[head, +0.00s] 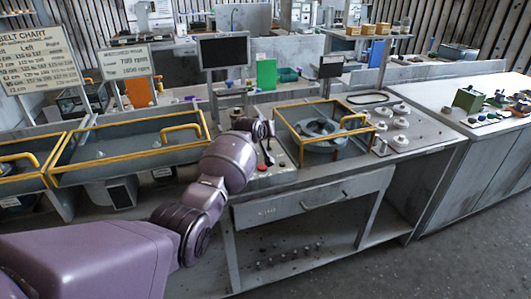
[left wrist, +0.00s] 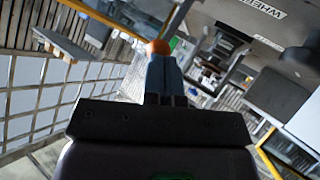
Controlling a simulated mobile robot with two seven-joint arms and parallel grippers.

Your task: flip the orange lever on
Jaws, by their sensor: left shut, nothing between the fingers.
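My left gripper (left wrist: 161,60) is shut and empty, with its two blue-grey fingers together. In the left wrist view, an orange ball-shaped knob (left wrist: 158,47) shows right at the fingertips; I take it for the end of the orange lever. Whether the fingers touch it or are just short of it, I cannot tell. The lever's shaft and base are hidden behind the fingers. In the head view, my left gripper (head: 270,131) is over the control panel (head: 276,174) of the bench. The lever is not clear there, and its position cannot be read. My right gripper is not in view.
A yellow-framed guard (head: 301,103) surrounds the round blower housing (head: 320,128) just right of the gripper. Another yellow-framed tray (head: 120,142) is on the left. A dark monitor (head: 223,51) stands behind. A red button (head: 262,167) is on the panel.

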